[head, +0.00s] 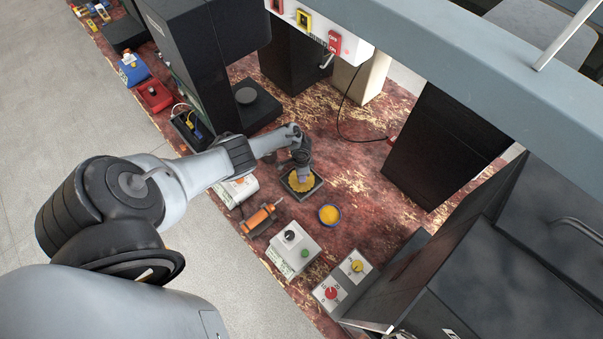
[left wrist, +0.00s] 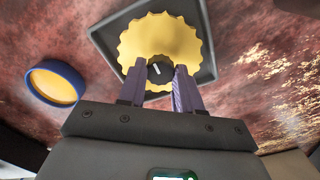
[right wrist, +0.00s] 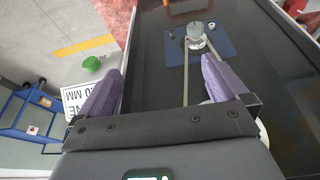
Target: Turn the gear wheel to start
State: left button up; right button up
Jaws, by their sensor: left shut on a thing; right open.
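The gear wheel is yellow and toothed, with a black hub knob carrying a white mark. It sits in a dark square tray (head: 318,185). In the left wrist view the gear wheel (left wrist: 135,42) fills the top middle. My left gripper (head: 303,174) points down onto it from above. In the left wrist view the purple fingertips of my left gripper (left wrist: 159,72) are on either side of the hub knob (left wrist: 156,74), shut on it. My right gripper (right wrist: 160,85) is open, with nothing between its fingers; it is outside the head view.
A blue-rimmed yellow disc (head: 329,215) lies right of the tray. An orange tool (head: 260,218), a grey box with a black knob and green button (head: 296,248), and a red-and-yellow control panel (head: 342,280) stand nearby. In the right wrist view a metal can (right wrist: 197,38) stands on a blue mat.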

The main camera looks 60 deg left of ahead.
pick_arm(q)
jog(key=o, duration=1)
jog(key=shift+o, duration=0.2)
notch_tip(320, 180, up, 11)
jog(key=p, duration=0.5)
jog(key=shift+p, duration=0.3)
jog(key=shift+f, duration=0.1)
